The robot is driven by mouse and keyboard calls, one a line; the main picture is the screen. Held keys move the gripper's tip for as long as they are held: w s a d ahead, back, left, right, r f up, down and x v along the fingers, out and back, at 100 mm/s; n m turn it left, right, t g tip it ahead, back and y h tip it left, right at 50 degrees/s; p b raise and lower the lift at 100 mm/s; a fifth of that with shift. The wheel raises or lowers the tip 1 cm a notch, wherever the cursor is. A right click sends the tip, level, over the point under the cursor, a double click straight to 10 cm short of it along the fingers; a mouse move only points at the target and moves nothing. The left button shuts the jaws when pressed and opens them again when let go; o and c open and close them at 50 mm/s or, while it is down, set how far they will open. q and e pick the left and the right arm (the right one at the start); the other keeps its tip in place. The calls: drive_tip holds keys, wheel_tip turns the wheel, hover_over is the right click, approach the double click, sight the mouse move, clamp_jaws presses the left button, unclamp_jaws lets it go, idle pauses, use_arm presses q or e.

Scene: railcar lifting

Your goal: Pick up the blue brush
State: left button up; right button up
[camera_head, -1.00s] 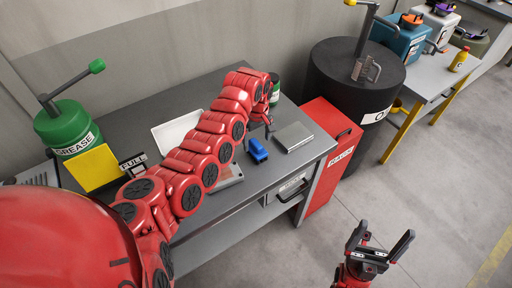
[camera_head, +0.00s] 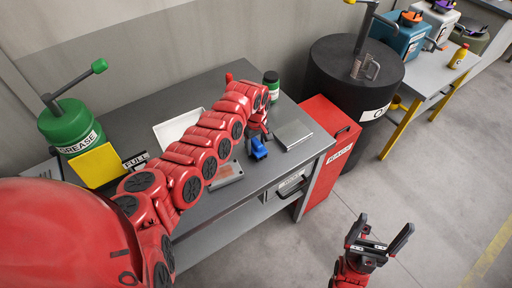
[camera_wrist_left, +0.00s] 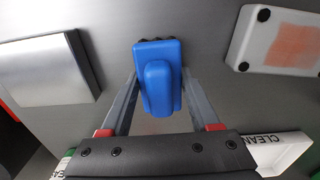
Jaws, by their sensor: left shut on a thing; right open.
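The blue brush (camera_head: 259,148) is at the grey workbench's (camera_head: 217,208) front right part. It also shows in the left wrist view (camera_wrist_left: 158,75), upper middle, with a dark edge at its far end. My left gripper (camera_head: 255,139) reaches down to it from above; in the left wrist view its two fingers (camera_wrist_left: 159,85) are on either side of the brush, shut on it. Whether the brush touches the bench is hard to tell. My right gripper (camera_head: 381,233) is open and empty, over the floor at the lower right.
A silver block (camera_head: 292,134) lies right of the brush. A pale box with an orange patch (camera_wrist_left: 285,40) and a white tray (camera_head: 178,127) are on the bench. A green jar (camera_head: 271,83) stands behind. A red cabinet (camera_head: 333,150) and black drum (camera_head: 350,80) stand right.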

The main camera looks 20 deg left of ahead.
sight(257, 142)
use_arm(q)
clamp_jaws()
drive_tip(key=shift+r+b, duration=0.5)
drive_tip(key=shift+r, duration=0.05)
drive_tip(key=shift+s+d+r+b, duration=0.1)
drive_tip(key=shift+d+r+b, duration=0.05)
drive_tip(key=shift+r+b, duration=0.3)
drive_tip(key=shift+s+d+r+b, duration=0.1)
drive_tip(key=shift+r+b, duration=0.25)
drive_tip(key=shift+r, duration=0.15)
drive_tip(key=s+d, duration=0.2)
drive_tip(key=s+d+r+b, duration=0.1)
drive_tip(key=s, duration=0.1)
drive_tip(key=shift+d, duration=0.35)
drive_tip(key=s+d+r+p, duration=0.1)
drive_tip(key=s+d+p, duration=0.2)
drive_tip(key=s+d, duration=0.3)
drive_tip(key=shift+s+d+p, duration=0.15)
drive_tip(key=shift+s+p, duration=0.15)
drive_tip(key=shift+s, duration=0.55)
